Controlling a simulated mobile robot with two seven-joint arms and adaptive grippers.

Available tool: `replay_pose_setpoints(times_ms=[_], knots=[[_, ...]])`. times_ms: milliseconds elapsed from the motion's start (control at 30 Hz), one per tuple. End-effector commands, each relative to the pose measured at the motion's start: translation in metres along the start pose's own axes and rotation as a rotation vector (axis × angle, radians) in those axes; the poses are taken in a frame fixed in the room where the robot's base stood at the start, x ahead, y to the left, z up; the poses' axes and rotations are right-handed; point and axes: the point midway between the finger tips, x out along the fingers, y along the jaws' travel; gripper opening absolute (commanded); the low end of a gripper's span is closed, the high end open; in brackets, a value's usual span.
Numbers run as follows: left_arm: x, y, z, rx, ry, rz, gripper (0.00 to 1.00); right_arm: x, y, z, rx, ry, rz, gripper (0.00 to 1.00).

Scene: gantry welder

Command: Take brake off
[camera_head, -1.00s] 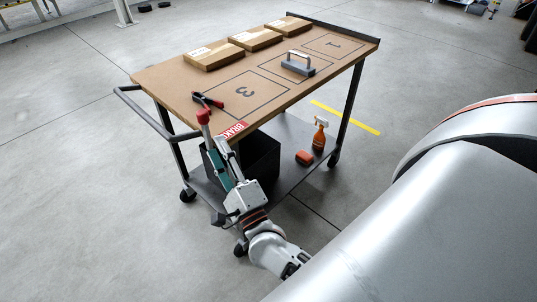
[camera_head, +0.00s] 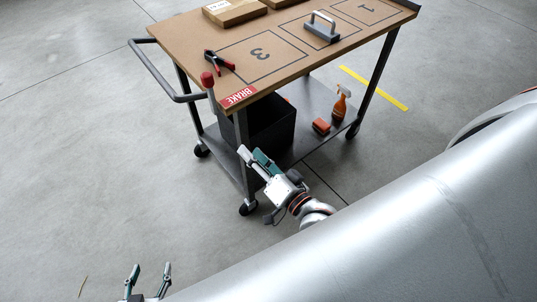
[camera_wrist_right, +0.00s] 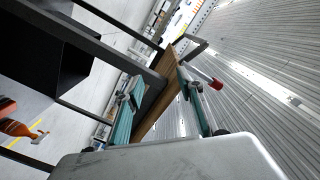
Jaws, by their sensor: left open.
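The brake lever with its red knob (camera_head: 207,79) stands upright at the near left corner of the cart, beside the red BRAKE label (camera_head: 238,97). The red knob also shows in the right wrist view (camera_wrist_right: 216,84), just right of one finger. My right gripper (camera_head: 252,153) is open and empty, below the tabletop by the cart's near leg and apart from the knob. Its two teal fingers are spread in the wrist view (camera_wrist_right: 160,85), with the tabletop edge seen between them. My left gripper (camera_head: 151,268) is open and empty at the bottom left, over bare floor.
The cart's tabletop (camera_head: 290,77) holds cardboard boxes (camera_head: 235,12), a red-handled clamp (camera_head: 219,61) and a grey handled block (camera_head: 322,28). A black bin (camera_head: 266,125), orange spray bottle (camera_head: 341,103) and orange block (camera_head: 321,126) are on its lower shelf. Floor left of the cart is clear.

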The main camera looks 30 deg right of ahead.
Motion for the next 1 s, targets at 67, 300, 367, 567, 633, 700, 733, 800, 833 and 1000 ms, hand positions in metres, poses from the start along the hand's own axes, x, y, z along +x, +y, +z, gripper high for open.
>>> replay_pose_setpoints(times_ms=[67, 300, 367, 567, 633, 700, 733, 800, 833, 1000], knots=[[-0.001, 0.0, -0.002, 0.0, 0.001, 0.0, 0.51, -0.004, 0.003, 0.005, -0.044, -0.023, 0.011, 0.38], [-0.001, -0.001, -0.002, 0.0, 0.001, -0.001, 0.51, -0.009, 0.009, 0.013, -0.104, -0.054, 0.026, 0.38], [-0.001, -0.001, -0.002, 0.0, 0.002, -0.001, 0.51, -0.009, 0.009, 0.014, -0.106, -0.055, 0.027, 0.38], [-0.001, -0.001, -0.002, 0.0, 0.002, 0.0, 0.51, -0.009, 0.009, 0.013, -0.105, -0.055, 0.027, 0.38], [-0.001, 0.0, -0.002, 0.0, 0.002, 0.0, 0.51, -0.009, 0.009, 0.013, -0.104, -0.054, 0.027, 0.38], [-0.001, 0.0, -0.002, 0.0, 0.002, 0.0, 0.51, -0.009, 0.009, 0.013, -0.104, -0.054, 0.026, 0.38], [-0.001, 0.0, -0.002, 0.0, 0.002, 0.0, 0.51, -0.009, 0.009, 0.013, -0.104, -0.054, 0.026, 0.38], [-0.001, 0.0, -0.002, -0.001, 0.002, 0.0, 0.51, -0.009, 0.009, 0.014, -0.106, -0.055, 0.027, 0.38], [-0.001, 0.0, -0.002, -0.001, 0.002, 0.0, 0.51, -0.01, 0.01, 0.015, -0.113, -0.06, 0.029, 0.38], [-0.001, 0.0, -0.003, 0.0, 0.002, 0.0, 0.51, -0.038, 0.039, 0.05, -0.35, -0.199, 0.087, 0.38]])
